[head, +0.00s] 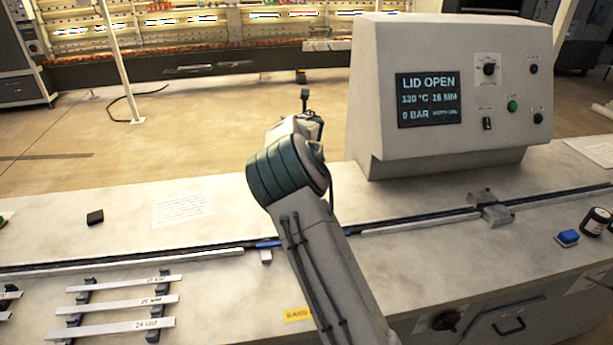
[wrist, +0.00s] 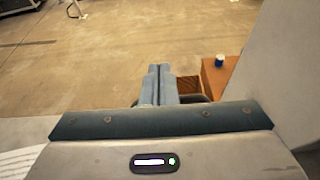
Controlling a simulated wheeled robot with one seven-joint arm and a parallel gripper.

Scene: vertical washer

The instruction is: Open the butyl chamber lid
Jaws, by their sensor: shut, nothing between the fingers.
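The grey control console (head: 440,95) stands on the bench at the right, and its screen (head: 428,98) reads "LID OPEN", 130 °C, 16 MM and 0 BAR. I cannot clearly make out a butyl chamber lid in either view. A small grey block-like fitting (head: 494,211) sits on the bench rail in front of the console. My arm reaches across the bench, left of the console. In the wrist view my gripper (wrist: 158,72) is shut and empty, its fingers together over open floor beyond the bench. In the head view the fingers are hard to make out behind my wrist.
The pale bench (head: 215,276) carries labelled bars (head: 122,304) at left, a paper sheet (head: 183,209) and a small black block (head: 95,217). A blue item (head: 567,238) and dark jar (head: 595,222) stand at right.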

